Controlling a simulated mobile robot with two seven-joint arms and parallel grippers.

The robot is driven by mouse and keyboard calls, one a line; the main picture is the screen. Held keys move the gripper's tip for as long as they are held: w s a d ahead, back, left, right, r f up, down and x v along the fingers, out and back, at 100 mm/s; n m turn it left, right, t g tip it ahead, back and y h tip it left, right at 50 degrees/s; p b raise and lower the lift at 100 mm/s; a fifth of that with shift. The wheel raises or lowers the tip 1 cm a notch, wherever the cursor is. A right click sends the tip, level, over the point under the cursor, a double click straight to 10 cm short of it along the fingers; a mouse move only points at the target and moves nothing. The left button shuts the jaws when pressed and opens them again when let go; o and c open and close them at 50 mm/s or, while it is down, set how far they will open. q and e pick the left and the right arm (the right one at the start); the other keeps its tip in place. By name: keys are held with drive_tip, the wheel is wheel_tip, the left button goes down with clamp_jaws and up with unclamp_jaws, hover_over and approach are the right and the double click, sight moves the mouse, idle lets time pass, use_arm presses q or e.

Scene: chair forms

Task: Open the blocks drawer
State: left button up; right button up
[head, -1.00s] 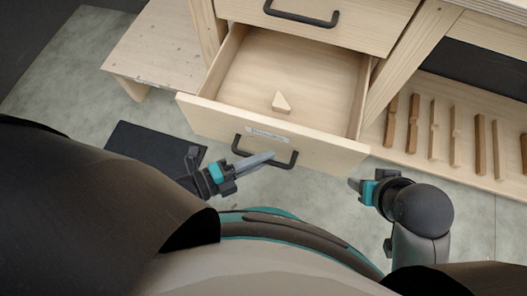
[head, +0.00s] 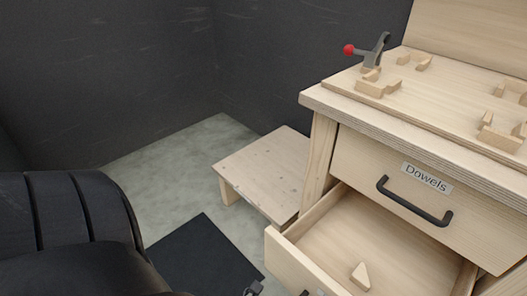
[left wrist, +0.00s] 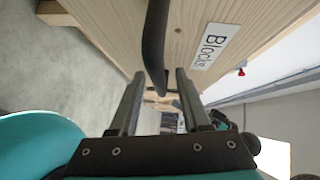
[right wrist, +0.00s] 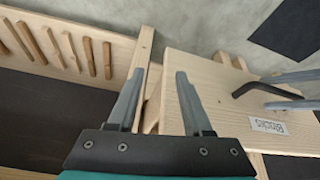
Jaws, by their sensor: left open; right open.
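The blocks drawer (head: 295,262) stands pulled out below the Dowels drawer, with a small wooden wedge block (head: 360,276) inside. Its front carries a Blocks label (left wrist: 215,46) and a black bar handle (left wrist: 154,45). In the left wrist view my left gripper (left wrist: 160,85) is open, with the handle between its fingers. The right wrist view also shows the left fingers on either side of the handle (right wrist: 255,87). My right gripper (right wrist: 158,85) is open and empty, near the end of the drawer front (right wrist: 215,100). The head view cuts off most of the drawer front.
The Dowels drawer (head: 410,190) is closed above. A worktop (head: 440,105) holds wooden fixtures and a red-knobbed clamp (head: 372,50). A low wooden bench (head: 262,165) stands left of the cabinet. A dark mat (head: 200,258) lies on the floor. Several wooden sticks (right wrist: 55,45) lie on a shelf.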

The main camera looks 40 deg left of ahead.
use_arm(q)
drive_tip(key=shift+s+a, duration=0.25)
drive_tip(key=p+v, duration=0.3)
drive_tip(key=v, duration=1.1)
drive_tip(key=shift+a, duration=0.3)
use_arm(e)
wheel_tip(320, 180, down, 7)
drive_tip(key=g, duration=0.1)
drive_tip(key=shift+s+r, duration=0.15)
drive_tip(key=shift+s, duration=0.15)
